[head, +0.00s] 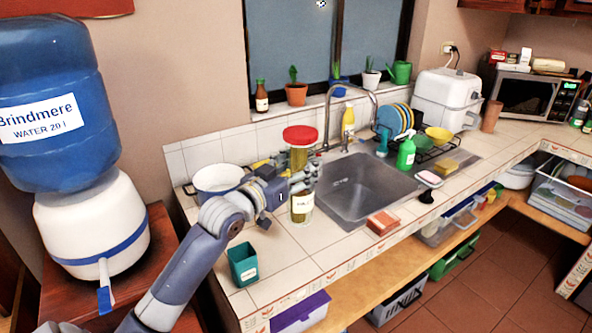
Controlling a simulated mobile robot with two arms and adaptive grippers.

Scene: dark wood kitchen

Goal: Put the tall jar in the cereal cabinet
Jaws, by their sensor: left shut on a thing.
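The tall jar (299,158) has a red lid, a yellowish body and a white label low on its front. It is upright in front of the left end of the sink. My left gripper (302,182) reaches in from the left and is shut on the jar's middle, hiding part of it. I cannot tell whether the jar's base touches the counter. My right gripper is out of view. No cabinet in view can be made out as the cereal cabinet.
A white pot (217,180) stands behind my left arm and a teal cup (243,265) in front of it. The sink (365,187), faucet (374,103) and dish rack lie to the right. A brick-red block (383,222) lies on the front counter. The floor (500,270) at right is clear.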

